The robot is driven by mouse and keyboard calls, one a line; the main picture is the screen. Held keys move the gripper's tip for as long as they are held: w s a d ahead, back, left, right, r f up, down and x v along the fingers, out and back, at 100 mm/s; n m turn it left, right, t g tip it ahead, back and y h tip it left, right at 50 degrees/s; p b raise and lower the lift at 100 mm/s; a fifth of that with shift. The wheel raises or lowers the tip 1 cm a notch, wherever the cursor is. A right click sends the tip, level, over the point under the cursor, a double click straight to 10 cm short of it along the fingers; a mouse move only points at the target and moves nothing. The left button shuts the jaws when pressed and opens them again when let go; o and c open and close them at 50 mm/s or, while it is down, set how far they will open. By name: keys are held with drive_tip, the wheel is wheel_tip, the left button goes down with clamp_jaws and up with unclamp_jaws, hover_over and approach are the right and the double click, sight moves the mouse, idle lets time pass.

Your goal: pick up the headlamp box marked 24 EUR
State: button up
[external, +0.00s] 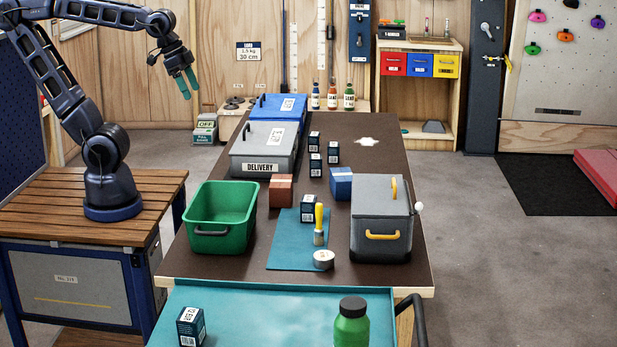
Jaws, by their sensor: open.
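Several small dark navy boxes with white labels show in the external view. One box (190,327) stands on the teal surface at the front left; its top print seems to end in EUR, but I cannot read the number surely. Another box (308,208) stands on the teal mat beside a yellow-handled tool. Three more stand farther back: one box (314,142), one box (333,153) and one box (315,166). I cannot tell which is marked 24 EUR. My gripper (188,84), with teal fingers, is open and empty, high at the left, far from all boxes.
A green bin (221,207), a grey DELIVERY box (265,150), a blue lidded box (278,108) and a grey box with yellow handles (381,220) stand on the dark table (400,170). Red and blue blocks stand between. A green bottle (350,327) stands at the front.

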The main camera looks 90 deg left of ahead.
drive_tip(key=w+a+r, duration=0.1)
drive_tip(key=w+a, duration=0.3)
drive_tip(key=w, duration=0.4)
drive_tip(key=w+a, duration=0.4)
drive_tip(key=w, duration=0.5)
hover_over(334, 144)
drive_tip(key=s, duration=0.3)
wheel_tip(334, 144, down, 30)
drive_tip(key=shift+x, duration=5.2)
drive_tip(key=shift+s+d+f, duration=0.1)
drive_tip(key=shift+s+d, duration=0.05)
drive_tip(key=shift+s, duration=0.05)
drive_tip(key=c, duration=1.1)
